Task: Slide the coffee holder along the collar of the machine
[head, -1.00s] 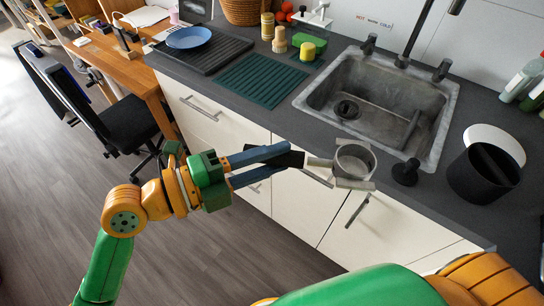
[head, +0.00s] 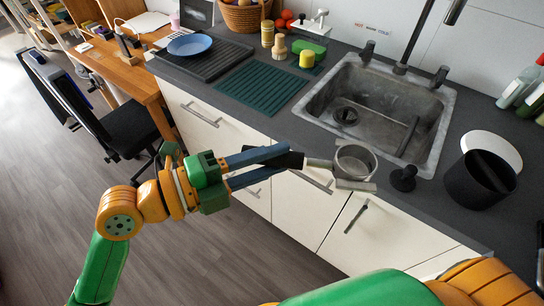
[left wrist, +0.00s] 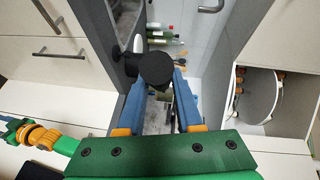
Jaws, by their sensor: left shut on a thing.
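The coffee holder (head: 355,162) is a grey metal ring-shaped basket with a short neck and a dark handle. In the head view it is in the air in front of the counter edge, below the sink. My left gripper (head: 286,160) has its blue fingers shut on the dark handle, with the basket out to the right. In the left wrist view a black round part (left wrist: 155,68), seemingly the handle's end, sits between the blue fingers. The machine and its collar do not show clearly in either view. My right gripper is out of view; only arm parts show at the lower right.
The sink (head: 378,105) is set in the dark counter. A black stopper-like thing (head: 403,178) and a black container (head: 478,180) stand right of the holder. A green ribbed mat (head: 262,89) lies left of the sink. White cabinet fronts (head: 300,215) with bar handles are below.

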